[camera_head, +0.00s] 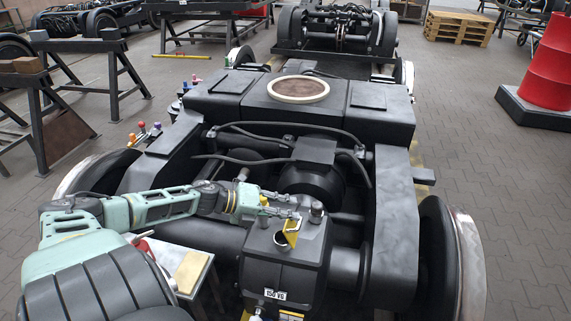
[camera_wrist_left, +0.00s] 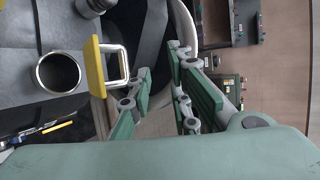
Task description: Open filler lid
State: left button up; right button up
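The yellow filler lid (camera_head: 291,232) stands raised at the edge of the dark round filler opening (camera_head: 281,241) on top of the black gearbox housing (camera_head: 285,268). In the left wrist view the lid (camera_wrist_left: 96,68) shows nearly edge-on, right of the metal-rimmed opening (camera_wrist_left: 58,73), with a metal wire loop (camera_wrist_left: 121,64) on its side. My left gripper (camera_head: 294,208) is just behind the lid in the head view. In the wrist view its fingers (camera_wrist_left: 160,68) are apart with nothing between them, right of the wire loop. My right gripper is not in view.
The dark bogie frame (camera_head: 390,215) and its hoses (camera_head: 240,158) surround the housing. A red drum (camera_head: 551,62) stands far right. Paved floor (camera_head: 500,190) is clear at the right.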

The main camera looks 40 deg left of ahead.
pick_arm(q)
jog(key=shift+s+r, duration=0.15)
jog(key=shift+r, duration=0.05)
jog(key=shift+f, duration=0.15)
dwell(0.3)
jog(key=shift+s+a, duration=0.1)
jog(key=shift+s, duration=0.05)
jog(key=v, duration=0.7)
jog(key=shift+s+a+r, duration=0.15)
jog(key=shift+s+r, duration=0.05)
jog(key=shift+s, duration=0.05)
